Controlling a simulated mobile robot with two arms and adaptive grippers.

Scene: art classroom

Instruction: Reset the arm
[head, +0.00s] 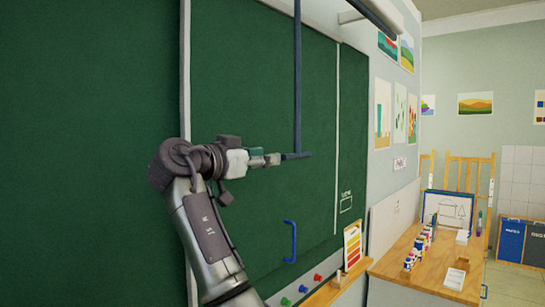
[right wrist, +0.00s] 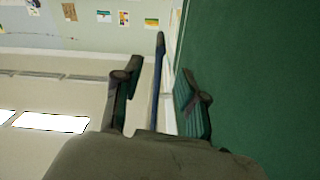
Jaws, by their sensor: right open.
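My right arm comes up from the bottom of the head view, and its gripper (head: 285,157) is beside the large green chalkboard (head: 245,75). A long dark blue bar (head: 297,70) hangs down from the top edge to the fingertips. In the right wrist view, the right gripper (right wrist: 160,88) has its two fingers apart, with the blue bar (right wrist: 158,70) showing in line between them. I cannot tell whether a finger touches the bar. The green board (right wrist: 255,70) fills the right side there. My left gripper is not in view.
A blue handle (head: 290,242) sits low on the board, above colored magnets (head: 302,289). A wooden table (head: 405,262) at the right bears paint bottles (head: 418,248) and a framed drawing (head: 447,208). Easels (head: 470,170) stand behind it. A white roller (head: 350,16) is overhead.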

